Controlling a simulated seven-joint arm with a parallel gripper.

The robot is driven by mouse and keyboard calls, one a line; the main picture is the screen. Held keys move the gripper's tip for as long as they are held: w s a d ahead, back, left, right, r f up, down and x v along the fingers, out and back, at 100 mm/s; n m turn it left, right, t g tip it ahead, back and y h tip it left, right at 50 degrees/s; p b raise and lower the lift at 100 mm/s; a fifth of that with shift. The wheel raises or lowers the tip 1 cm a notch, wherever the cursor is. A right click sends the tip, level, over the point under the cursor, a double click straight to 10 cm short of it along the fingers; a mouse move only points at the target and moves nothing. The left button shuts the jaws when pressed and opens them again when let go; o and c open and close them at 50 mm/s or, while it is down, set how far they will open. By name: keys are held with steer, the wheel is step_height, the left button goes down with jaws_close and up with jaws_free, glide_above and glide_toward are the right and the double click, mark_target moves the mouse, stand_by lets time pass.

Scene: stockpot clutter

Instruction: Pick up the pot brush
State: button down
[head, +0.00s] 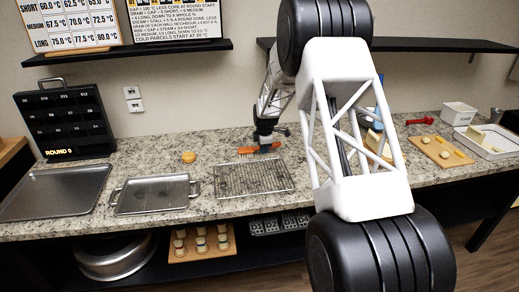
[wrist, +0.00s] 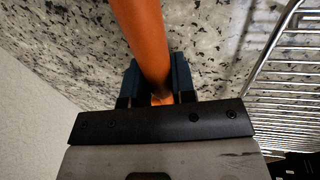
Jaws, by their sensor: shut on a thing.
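The pot brush (head: 250,151) has an orange handle and lies low over the granite counter behind the wire rack in the head view. Its orange handle (wrist: 142,38) fills the middle top of the wrist view and runs down between my fingers. My gripper (wrist: 155,82) is shut on the handle, with a dark blue finger on each side of it. In the head view my gripper (head: 264,141) points down at the brush. I cannot tell whether the brush touches the counter. The brush head is outside the wrist view.
The wire rack (head: 254,178) is just in front of the brush. A small orange round item (head: 188,157) sits to the left. A metal tray (head: 153,194) and a black rack (head: 65,122) stand farther left. A cutting board (head: 441,152) and red tool (head: 420,121) are at right.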

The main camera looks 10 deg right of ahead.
steer(key=shift+r, duration=1.6)
steer(key=s, duration=0.5)
steer(key=s+r, duration=0.1)
steer(key=s, duration=1)
steer(key=shift+a+r, duration=0.25)
steer(key=shift+r, duration=0.05)
steer(key=c, duration=1.5)
jaws_free()
steer(key=shift+c, duration=1.3)
steer(key=shift+a, duration=0.6)
steer(key=a, duration=0.5)
steer(key=a+r, duration=0.1)
steer(key=a, duration=1.1)
steer(key=shift+a+r, duration=0.1)
steer(key=shift+r, duration=0.3)
steer(key=s+a, duration=0.2)
steer(key=a, duration=0.6)
steer(key=s+a+r, duration=0.1)
steer(key=a, duration=0.7)
steer(key=shift+s+a+r, duration=0.15)
steer(key=shift+s+r, duration=0.15)
steer(key=shift+s, duration=0.1)
